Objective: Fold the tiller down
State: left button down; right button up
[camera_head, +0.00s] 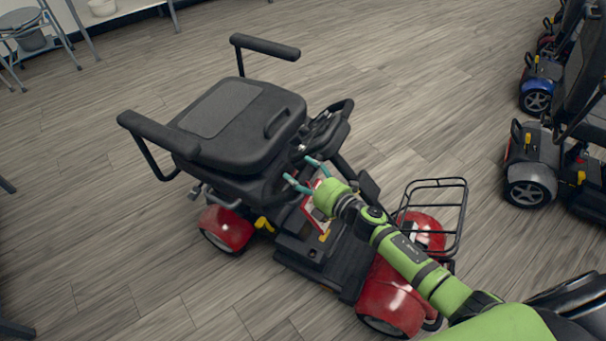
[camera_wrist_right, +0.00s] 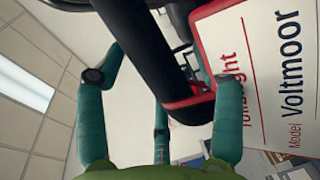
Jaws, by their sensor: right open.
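The red scooter (camera_head: 228,228) stands on the wood floor with its black seatback folded down over the seat (camera_head: 222,105). Its black tiller (camera_head: 328,125) stands up close to the seat, with the handlebar beside the seat's right edge. My right gripper (camera_head: 296,168) is open just below the handlebar, between seat and tiller, with its teal fingers spread. In the right wrist view, a black tube, apparently the tiller (camera_wrist_right: 140,50), with a red band runs between the spread fingers (camera_wrist_right: 155,75); contact cannot be told. My left gripper is not in view.
A white card with red edging (camera_wrist_right: 270,70) hangs close by the tube. A wire basket (camera_head: 435,205) is at the scooter's front. Other scooters (camera_head: 530,165) stand at the right. A metal-framed chair (camera_head: 30,35) is at the upper left. Floor left of the scooter is clear.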

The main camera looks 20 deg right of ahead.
jog(key=shift+c, duration=0.4)
grip_shut()
jog(key=shift+s+d+r+t, duration=0.3)
jog(key=shift+s+d+r, duration=0.5)
jog(key=shift+r, duration=0.2)
jog(key=shift+o, duration=0.4)
grip_release()
jog(key=shift+w, duration=0.1)
jog(key=v, duration=1.2)
jog(key=shift+d+f, duration=0.1)
